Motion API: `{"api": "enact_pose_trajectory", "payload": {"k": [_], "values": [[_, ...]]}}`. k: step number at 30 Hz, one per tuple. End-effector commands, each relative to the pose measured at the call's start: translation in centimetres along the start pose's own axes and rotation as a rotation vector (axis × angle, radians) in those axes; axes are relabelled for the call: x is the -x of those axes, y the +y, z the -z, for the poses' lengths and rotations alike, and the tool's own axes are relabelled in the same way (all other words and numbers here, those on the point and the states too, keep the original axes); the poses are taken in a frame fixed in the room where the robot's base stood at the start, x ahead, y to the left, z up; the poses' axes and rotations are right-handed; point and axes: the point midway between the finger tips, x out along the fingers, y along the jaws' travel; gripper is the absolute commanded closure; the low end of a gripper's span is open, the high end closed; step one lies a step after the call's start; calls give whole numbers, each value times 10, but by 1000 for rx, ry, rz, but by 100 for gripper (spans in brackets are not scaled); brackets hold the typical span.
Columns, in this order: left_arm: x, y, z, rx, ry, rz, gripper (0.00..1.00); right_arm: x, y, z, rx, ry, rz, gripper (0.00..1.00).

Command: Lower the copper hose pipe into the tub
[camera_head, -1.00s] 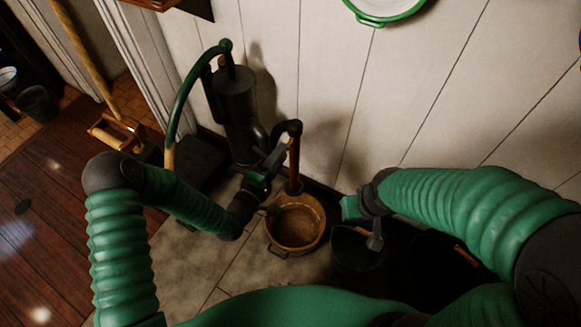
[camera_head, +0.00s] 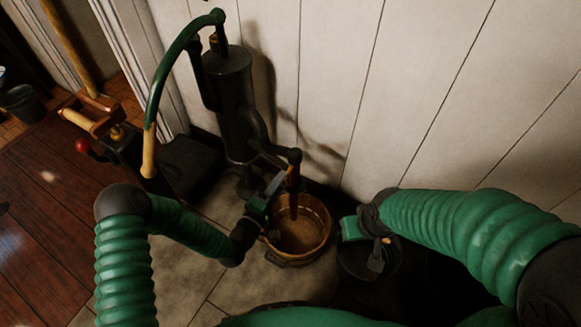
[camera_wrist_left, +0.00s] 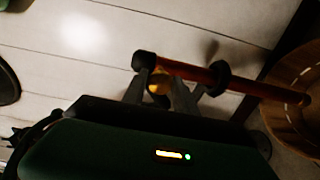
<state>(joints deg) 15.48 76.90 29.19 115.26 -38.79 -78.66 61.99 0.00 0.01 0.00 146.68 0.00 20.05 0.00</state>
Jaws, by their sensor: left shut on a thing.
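The copper hose pipe (camera_head: 293,204) hangs roughly upright in the head view. Its lower end shows inside the tub's outline. The wooden tub (camera_head: 279,259) stands on the floor below the pump. My left gripper (camera_head: 279,182) is shut on the pipe near its dark upper end. In the left wrist view the reddish pipe (camera_wrist_left: 190,70) crosses the fingers, and its far end overlaps the tub's inside (camera_wrist_left: 284,107). Whether it touches the bottom is unclear. My right gripper (camera_head: 362,232) is right of the tub, beside a dark bucket; its fingers are not clear.
A black hand pump (camera_head: 236,105) with a green curved handle (camera_head: 161,75) stands behind the tub against the white plank wall. The dark bucket (camera_head: 354,264) is close on the tub's right. Bare stone floor (camera_head: 245,285) lies in front.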

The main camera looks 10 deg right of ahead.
Motion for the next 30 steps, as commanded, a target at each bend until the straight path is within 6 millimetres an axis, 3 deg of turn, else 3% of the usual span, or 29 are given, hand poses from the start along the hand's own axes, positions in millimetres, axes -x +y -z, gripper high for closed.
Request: {"api": "enact_pose_trajectory", "payload": {"k": [1,15,24,25,30], "values": [[0,-24,-1,2,-2,3,100,-20,0,-5,0,0,0,66],[0,-134,-1,1,-3,2,100,-104,0,-25,0,0,0,66],[1,-141,-1,1,-3,7,100,-106,0,-25,0,0,0,66],[1,-142,-1,2,-3,7,64,-106,0,-25,0,0,0,66],[1,-141,-1,1,-3,5,42,-106,0,-25,0,0,0,66]]}}
